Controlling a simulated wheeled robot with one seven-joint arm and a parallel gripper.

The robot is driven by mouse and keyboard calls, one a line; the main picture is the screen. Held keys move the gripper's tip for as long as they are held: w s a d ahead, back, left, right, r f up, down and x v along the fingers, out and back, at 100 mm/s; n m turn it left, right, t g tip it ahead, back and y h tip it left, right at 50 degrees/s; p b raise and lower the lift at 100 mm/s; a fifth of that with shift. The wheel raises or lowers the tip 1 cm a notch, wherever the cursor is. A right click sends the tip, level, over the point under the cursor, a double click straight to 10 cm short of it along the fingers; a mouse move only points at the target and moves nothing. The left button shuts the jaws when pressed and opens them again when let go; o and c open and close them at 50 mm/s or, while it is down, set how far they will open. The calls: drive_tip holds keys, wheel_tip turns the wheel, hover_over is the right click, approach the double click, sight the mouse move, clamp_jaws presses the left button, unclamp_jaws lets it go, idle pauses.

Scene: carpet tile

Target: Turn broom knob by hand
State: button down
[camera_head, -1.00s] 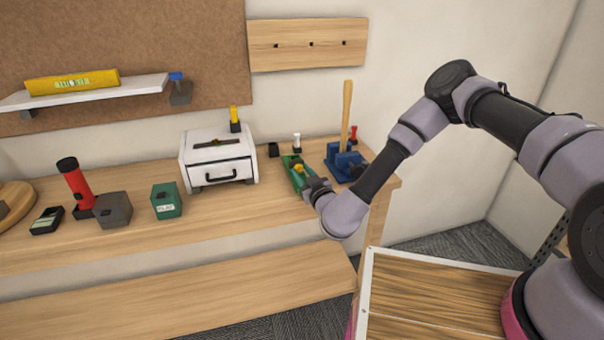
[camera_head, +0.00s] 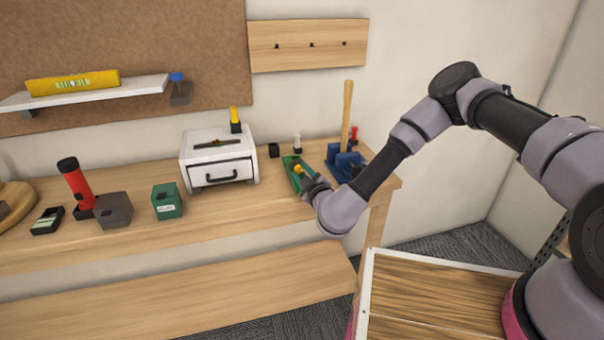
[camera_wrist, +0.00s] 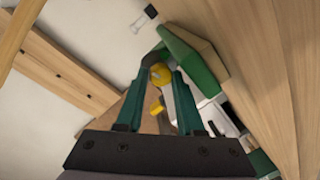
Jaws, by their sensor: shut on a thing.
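A green fixture (camera_head: 291,168) lies on the bench near its right end, with a yellow knob (camera_head: 298,169) on it. In the wrist view the yellow knob (camera_wrist: 160,74) sits between the fingertips of my gripper (camera_wrist: 160,80), which is shut on it. The green fixture (camera_wrist: 195,55) also shows there, with a second yellow part (camera_wrist: 157,107) between the fingers. In the head view my gripper (camera_head: 304,178) is small and partly hidden by my wrist. I cannot tell how far the knob is turned. No broom is clearly recognisable.
A white drawer box (camera_head: 218,158) stands to the left. A green box (camera_head: 167,200), grey box (camera_head: 113,210) and red flashlight (camera_head: 75,183) stand farther left.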

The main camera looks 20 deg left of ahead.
idle(0.3)
drive_tip(key=c, duration=0.5)
unclamp_jaws()
